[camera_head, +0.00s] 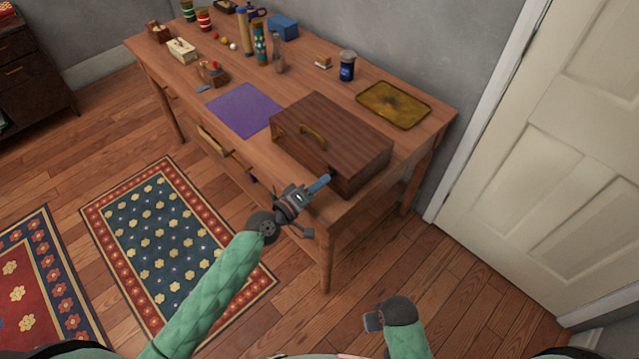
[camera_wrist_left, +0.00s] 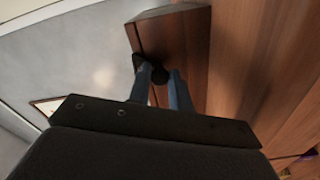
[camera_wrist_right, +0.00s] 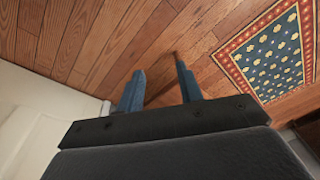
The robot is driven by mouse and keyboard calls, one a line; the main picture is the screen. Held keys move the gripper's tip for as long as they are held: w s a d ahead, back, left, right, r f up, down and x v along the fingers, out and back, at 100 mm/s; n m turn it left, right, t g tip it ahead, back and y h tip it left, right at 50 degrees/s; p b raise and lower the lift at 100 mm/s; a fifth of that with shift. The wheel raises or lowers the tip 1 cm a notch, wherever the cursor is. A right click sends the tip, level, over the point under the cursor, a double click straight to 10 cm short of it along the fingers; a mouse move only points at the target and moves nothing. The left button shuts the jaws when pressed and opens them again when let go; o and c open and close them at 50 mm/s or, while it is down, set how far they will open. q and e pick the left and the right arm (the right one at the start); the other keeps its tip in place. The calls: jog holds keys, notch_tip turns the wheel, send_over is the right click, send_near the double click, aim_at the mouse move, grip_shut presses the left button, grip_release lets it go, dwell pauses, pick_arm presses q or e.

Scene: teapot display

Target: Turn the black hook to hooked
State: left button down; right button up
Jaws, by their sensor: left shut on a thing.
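A brown wooden box (camera_head: 345,140) with a brass handle (camera_head: 313,136) lies on the table; it also shows in the left wrist view (camera_wrist_left: 175,38). My left gripper (camera_head: 319,184) is at the near right part of the box's front. In the left wrist view its blue fingers (camera_wrist_left: 159,88) are shut on a dark round piece, the black hook (camera_wrist_left: 160,75), beside the box. The hook's exact angle is hidden by the fingers. My right gripper (camera_wrist_right: 158,85) is open and empty, with floor beyond its fingers; it is low in the head view (camera_head: 373,322).
The wooden table (camera_head: 310,80) carries a purple mat (camera_head: 243,110), a golden tray (camera_head: 393,104), a blue-black jar (camera_head: 347,67) and several small items farther back. A drawer (camera_head: 213,143) stands partly out at the front. A white door (camera_head: 550,150) is at the right.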

pick_arm(q)
jog(key=c, duration=1.3)
grip_release()
jog(key=shift+a, duration=0.1)
jog(key=shift+s+a, duration=0.15)
jog(key=shift+s, duration=0.05)
jog(key=shift+b+v, duration=1.35)
jog(key=shift+v, duration=2.25)
pick_arm(e)
notch_tip(320, 180, up, 11)
jog(key=s, duration=0.1)
jog(key=shift+s+r, duration=0.15)
